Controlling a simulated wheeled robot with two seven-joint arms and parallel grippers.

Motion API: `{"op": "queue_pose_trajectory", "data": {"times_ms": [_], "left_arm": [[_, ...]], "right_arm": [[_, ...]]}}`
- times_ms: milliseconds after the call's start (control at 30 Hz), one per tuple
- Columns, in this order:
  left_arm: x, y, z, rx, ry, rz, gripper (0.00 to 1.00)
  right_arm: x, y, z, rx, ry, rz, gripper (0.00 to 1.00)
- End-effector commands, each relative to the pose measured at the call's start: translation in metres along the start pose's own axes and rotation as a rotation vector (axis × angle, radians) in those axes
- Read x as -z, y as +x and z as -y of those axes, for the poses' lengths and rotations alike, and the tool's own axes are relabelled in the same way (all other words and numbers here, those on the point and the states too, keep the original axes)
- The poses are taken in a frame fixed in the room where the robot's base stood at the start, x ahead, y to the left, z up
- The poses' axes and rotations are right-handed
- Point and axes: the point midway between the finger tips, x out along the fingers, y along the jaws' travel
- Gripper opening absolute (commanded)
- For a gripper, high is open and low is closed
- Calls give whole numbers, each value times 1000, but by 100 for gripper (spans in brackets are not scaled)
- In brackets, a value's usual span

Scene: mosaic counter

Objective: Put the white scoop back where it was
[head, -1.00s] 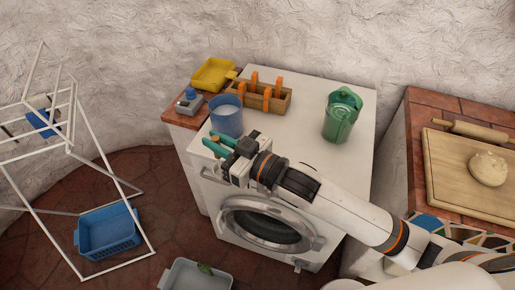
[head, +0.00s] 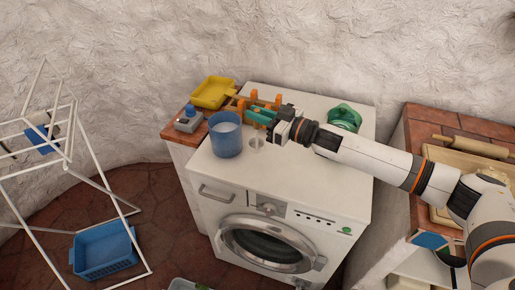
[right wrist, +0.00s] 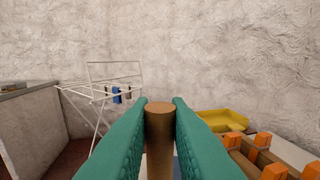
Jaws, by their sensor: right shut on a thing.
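My right gripper (head: 262,117) is above the back of the washing machine top, just right of the blue tub (head: 225,142) and at the front of the wooden rack. Its teal fingers are shut on a brown round handle (right wrist: 160,125), seen end-on in the right wrist view. Below the gripper in the head view a small pale round shape (head: 256,143) shows, which looks like the bowl of the white scoop; most of the scoop is hidden. The blue tub holds something pale. My left gripper is not in view.
A wooden rack with orange pegs (head: 254,97) stands behind the gripper. A yellow tray (head: 212,92) and a grey-blue device (head: 188,120) are on the tiled ledge. A green jug (head: 345,117) is partly behind my arm. The front of the washing machine top (head: 290,185) is clear.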

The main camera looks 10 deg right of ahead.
Motion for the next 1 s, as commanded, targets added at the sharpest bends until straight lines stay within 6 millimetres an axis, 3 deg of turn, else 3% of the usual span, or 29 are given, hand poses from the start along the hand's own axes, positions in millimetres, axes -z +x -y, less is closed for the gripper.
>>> {"op": "queue_pose_trajectory", "data": {"times_ms": [100, 500, 933, 967, 1000], "left_arm": [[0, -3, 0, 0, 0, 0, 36], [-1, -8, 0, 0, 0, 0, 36], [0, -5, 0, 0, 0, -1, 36], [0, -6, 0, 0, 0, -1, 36], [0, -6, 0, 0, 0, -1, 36]], "right_arm": [[22, 0, -1, 0, 3, 0, 0], [68, 1, -1, -1, 1, 2, 0], [76, 1, -1, -1, -2, 3, 0], [76, 1, -1, -1, -2, 2, 21], [75, 1, -1, -1, -2, 2, 27]]}}
